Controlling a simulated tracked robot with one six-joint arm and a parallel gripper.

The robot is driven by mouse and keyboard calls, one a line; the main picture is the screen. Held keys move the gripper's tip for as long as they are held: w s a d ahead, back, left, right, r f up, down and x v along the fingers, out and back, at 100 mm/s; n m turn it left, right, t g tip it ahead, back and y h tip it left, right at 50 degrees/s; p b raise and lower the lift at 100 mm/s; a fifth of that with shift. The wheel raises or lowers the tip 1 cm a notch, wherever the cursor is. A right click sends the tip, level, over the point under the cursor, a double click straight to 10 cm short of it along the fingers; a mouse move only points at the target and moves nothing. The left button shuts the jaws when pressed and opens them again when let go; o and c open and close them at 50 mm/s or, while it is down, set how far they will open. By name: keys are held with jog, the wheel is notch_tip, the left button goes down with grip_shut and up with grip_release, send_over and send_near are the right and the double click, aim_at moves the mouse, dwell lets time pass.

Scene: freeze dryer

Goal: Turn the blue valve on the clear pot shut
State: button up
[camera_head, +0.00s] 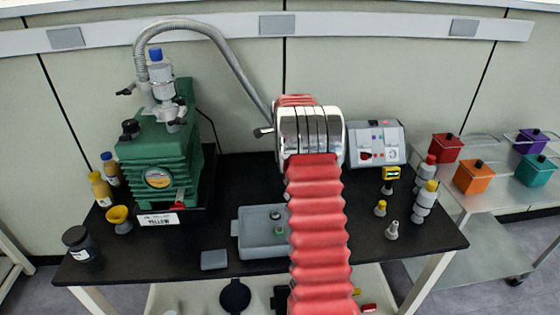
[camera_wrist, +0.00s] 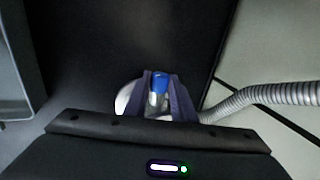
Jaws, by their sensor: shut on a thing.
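In the wrist view, the two purple-grey fingers of my gripper (camera_wrist: 160,77) are closed around a small piece with a bright blue top (camera_wrist: 160,83), which I take for the blue valve. Below the blue top is a pale, shiny stem between the fingers. A whitish rounded surface (camera_wrist: 127,98) shows just left of the fingers; I cannot tell if it is the clear pot. The valve's turn angle cannot be read. In the head view, my red-sleeved arm hides the gripper, valve and pot.
A ribbed grey hose (camera_head: 218,42) arches from the green pump (camera_head: 158,155) to behind my arm. It runs close right of my fingers in the wrist view (camera_wrist: 265,95). A grey control box (camera_head: 376,143), a grey tray (camera_head: 248,246) and small fittings stand on the black bench (camera_head: 400,260).

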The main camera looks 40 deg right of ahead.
jog(key=shift+w+r+g+y, duration=0.3)
jog(key=shift+w+g+y, duration=0.35)
jog(key=shift+g, duration=0.25)
jog(key=shift+o, duration=0.4)
jog(key=shift+w+d+g+y, duration=0.25)
jog(key=shift+g+y, duration=0.2)
jog(key=shift+g, duration=0.15)
jog(key=shift+s+a+g, duration=0.1)
jog(key=shift+g, duration=0.2)
jog(key=shift+c, duration=0.4)
jog(key=shift+s+a+f+y, duration=0.1)
jog(key=shift+s+f+y, duration=0.05)
jog(key=shift+y, duration=0.15)
grip_shut()
grip_release()
jog(key=o, duration=1.1)
jog(key=shift+s, duration=0.1)
jog(key=shift+c, duration=0.2)
